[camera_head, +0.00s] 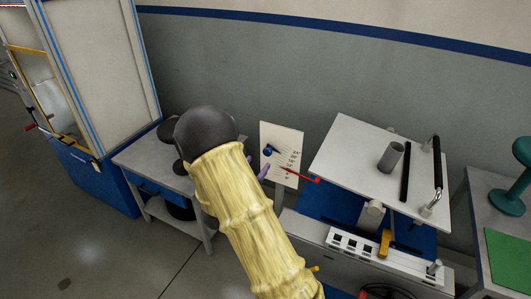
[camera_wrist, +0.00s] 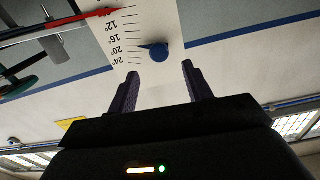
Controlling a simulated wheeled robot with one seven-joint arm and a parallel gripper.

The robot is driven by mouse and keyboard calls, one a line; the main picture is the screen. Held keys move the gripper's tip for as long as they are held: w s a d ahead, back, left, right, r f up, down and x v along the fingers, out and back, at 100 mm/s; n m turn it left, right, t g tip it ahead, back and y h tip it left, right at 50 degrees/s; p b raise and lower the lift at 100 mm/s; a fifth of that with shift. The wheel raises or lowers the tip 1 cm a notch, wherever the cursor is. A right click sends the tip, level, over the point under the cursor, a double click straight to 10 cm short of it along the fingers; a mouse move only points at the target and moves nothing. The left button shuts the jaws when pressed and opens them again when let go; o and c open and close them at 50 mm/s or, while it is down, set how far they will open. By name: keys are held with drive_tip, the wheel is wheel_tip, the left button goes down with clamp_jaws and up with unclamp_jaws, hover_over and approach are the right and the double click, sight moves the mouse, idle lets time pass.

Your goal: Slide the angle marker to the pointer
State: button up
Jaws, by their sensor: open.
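The angle marker is a blue knob with a pointed tip (camera_wrist: 160,52). It sits on the white scale board (camera_wrist: 155,16) in the wrist view, its tip between about the 16° and 20° marks. In the head view the marker (camera_head: 270,151) is high on the board (camera_head: 283,140). The red pointer (camera_head: 303,176) crosses the board's lower part there; in the wrist view the pointer (camera_wrist: 92,16) ends near the top edge, beyond the 12° mark. My gripper (camera_wrist: 160,69) is open and empty, its dark purple fingers facing the board, one on either side of the marker's line. Contact cannot be told.
A white tilting panel (camera_head: 350,150) with a grey cylinder (camera_head: 391,157) and dark bars stands right of the board. A grey table (camera_head: 145,160) and a blue-trimmed cabinet (camera_head: 100,60) stand left. A green stool-like object (camera_head: 510,200) is at far right.

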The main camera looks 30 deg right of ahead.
sight(266, 153)
drive_tip(key=p+x, duration=0.1)
drive_tip(key=x, duration=0.6)
clamp_jaws()
